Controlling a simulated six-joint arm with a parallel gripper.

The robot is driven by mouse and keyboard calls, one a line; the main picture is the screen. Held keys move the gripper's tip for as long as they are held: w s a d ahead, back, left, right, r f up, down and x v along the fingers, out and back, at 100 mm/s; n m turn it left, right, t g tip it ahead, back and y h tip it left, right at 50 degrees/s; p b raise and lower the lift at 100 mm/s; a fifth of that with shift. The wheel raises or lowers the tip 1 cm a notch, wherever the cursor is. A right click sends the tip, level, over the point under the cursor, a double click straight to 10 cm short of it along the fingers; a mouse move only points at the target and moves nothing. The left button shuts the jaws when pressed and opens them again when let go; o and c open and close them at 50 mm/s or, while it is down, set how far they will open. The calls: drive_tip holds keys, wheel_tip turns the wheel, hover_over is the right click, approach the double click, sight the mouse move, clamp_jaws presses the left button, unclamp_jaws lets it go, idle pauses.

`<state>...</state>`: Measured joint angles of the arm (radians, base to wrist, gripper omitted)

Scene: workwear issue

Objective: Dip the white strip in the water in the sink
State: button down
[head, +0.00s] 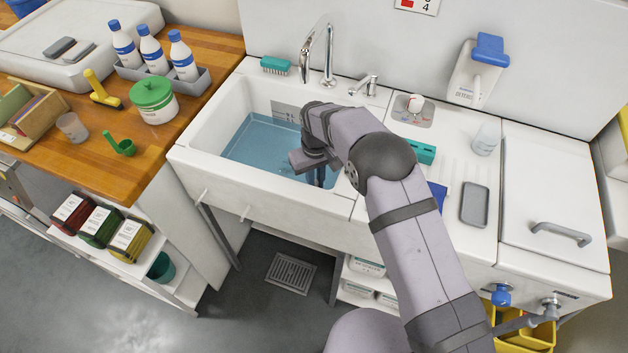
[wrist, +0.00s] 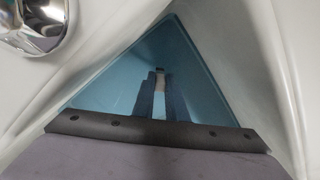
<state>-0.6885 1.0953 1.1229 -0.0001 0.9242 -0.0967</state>
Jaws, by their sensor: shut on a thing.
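The sink (head: 216,113) is a white basin holding blue water (head: 262,138), which also shows in the wrist view (wrist: 115,88). My gripper (head: 317,176) points down into the right part of the basin, and my arm hides part of the water. In the wrist view, the two fingers of my gripper (wrist: 160,98) are shut on the narrow white strip (wrist: 160,84), which lies between them. In the head view the strip is hidden. I cannot tell whether its end touches the water.
The basin walls are close around my gripper. A chrome tap (head: 328,60) stands behind the sink, with a teal brush (head: 275,66) on the rim. The right worktop holds a teal box (head: 421,151), a grey tray (head: 474,204) and a clear beaker (head: 486,139).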

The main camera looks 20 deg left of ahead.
drive_tip(key=shift+a+b, duration=0.3)
drive_tip(key=shift+a, duration=0.3)
idle(0.3)
drive_tip(key=shift+r, duration=0.15)
wheel_tip(320, 180, up, 20)
drive_tip(key=p, duration=1.3)
idle(0.5)
idle(1.0)
